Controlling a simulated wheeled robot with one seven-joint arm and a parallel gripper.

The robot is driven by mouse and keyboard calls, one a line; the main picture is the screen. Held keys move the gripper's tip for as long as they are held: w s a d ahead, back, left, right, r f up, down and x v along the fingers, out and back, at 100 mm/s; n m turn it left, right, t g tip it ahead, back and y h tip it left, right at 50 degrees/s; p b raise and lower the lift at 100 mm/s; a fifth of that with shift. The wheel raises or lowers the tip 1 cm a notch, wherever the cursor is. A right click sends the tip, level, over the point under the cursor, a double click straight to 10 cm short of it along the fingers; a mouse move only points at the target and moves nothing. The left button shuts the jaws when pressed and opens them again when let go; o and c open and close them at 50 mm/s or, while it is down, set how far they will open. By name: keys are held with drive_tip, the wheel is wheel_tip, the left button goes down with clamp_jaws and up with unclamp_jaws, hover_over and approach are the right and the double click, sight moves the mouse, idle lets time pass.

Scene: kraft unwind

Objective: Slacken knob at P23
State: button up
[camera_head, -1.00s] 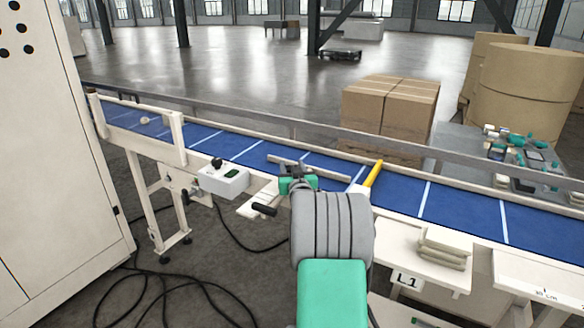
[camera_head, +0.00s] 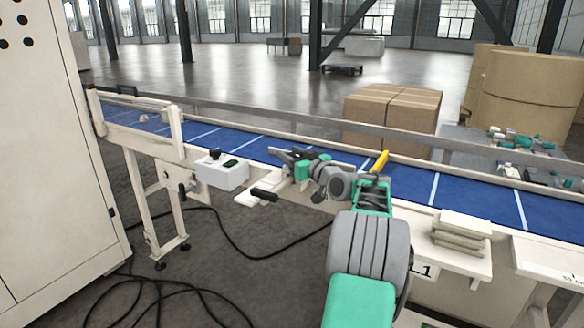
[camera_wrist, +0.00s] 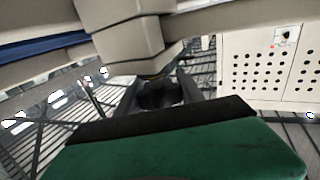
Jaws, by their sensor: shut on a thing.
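A dark, roundish knob (camera_wrist: 160,95) sits below a beige bracket (camera_wrist: 130,45) in the wrist view. My gripper (camera_wrist: 158,98) is shut on it, with a dark finger on either side. In the head view my gripper (camera_head: 290,157) is at the near edge of the blue conveyor, and my arm comes in from the lower right. The held knob cannot be made out there. Another black knob or handle (camera_head: 264,195) stands out from a beige plate just left of my gripper. No P23 label can be read.
A small control box (camera_head: 222,173) hangs on the conveyor's near side, left of my gripper. A yellow bar (camera_head: 380,161) and stacked beige pieces (camera_head: 461,233) are to the right. A tall white cabinet (camera_head: 50,170) stands at far left. Black cables (camera_head: 185,290) lie on the floor.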

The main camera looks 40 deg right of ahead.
drive_tip(key=shift+f+n+y, duration=0.25)
drive_tip(key=shift+n+y, duration=0.35)
drive_tip(key=shift+y, duration=0.4)
drive_tip(key=shift+a+n+y, duration=0.2)
drive_tip(key=shift+n+y, duration=0.3)
drive_tip(key=shift+y, duration=0.2)
drive_tip(key=shift+a+f, duration=0.1)
drive_tip(key=o, duration=1.1)
drive_tip(key=shift+c, duration=0.2)
drive_tip(key=o, duration=0.3)
drive_tip(key=shift+r, duration=0.2)
drive_tip(key=shift+o, duration=0.2)
drive_tip(key=s+d+b, duration=0.1)
drive_tip(key=s, duration=0.6)
drive_tip(key=shift+s, duration=0.2)
